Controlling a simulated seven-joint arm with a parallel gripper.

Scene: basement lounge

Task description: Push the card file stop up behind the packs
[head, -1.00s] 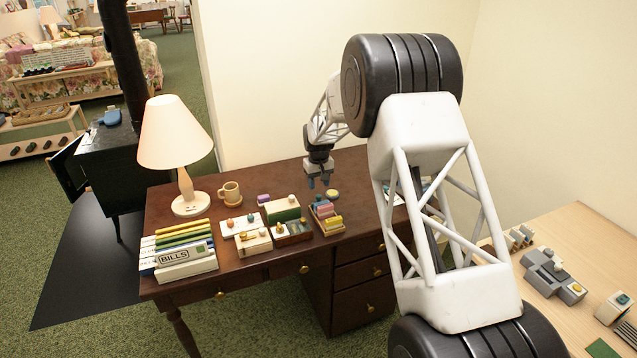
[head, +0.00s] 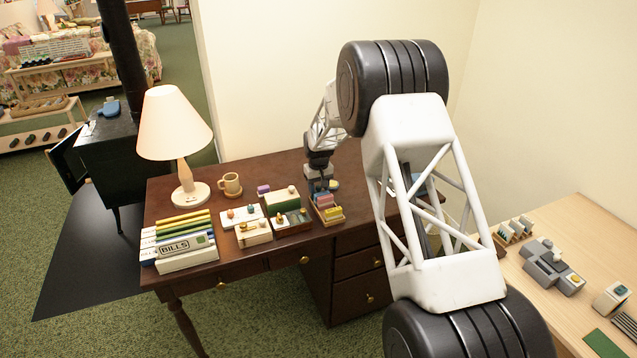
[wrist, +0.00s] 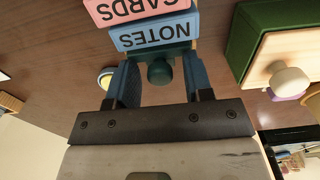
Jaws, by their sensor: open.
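The card file (head: 329,221) is a narrow wooden tray on the dark desk, holding a row of coloured packs. In the wrist view a blue pack marked NOTES (wrist: 152,35) and a pink pack marked CARDS (wrist: 140,8) appear upside down. A dark green knob (wrist: 160,72), seemingly the file stop's, shows on the near side of the NOTES pack. My gripper (wrist: 161,75) is open, its blue fingers on either side of the knob with visible gaps. In the head view my gripper (head: 319,186) is low at the file's far end. The stop's body is mostly hidden.
A green-and-cream box (head: 283,200) with a knob stands close left of the file. A small tray (head: 292,221) and white boxes lie farther left. A small round yellowish item (wrist: 105,78) lies beside one finger. A lamp, mug and BILLS box occupy the desk's left.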

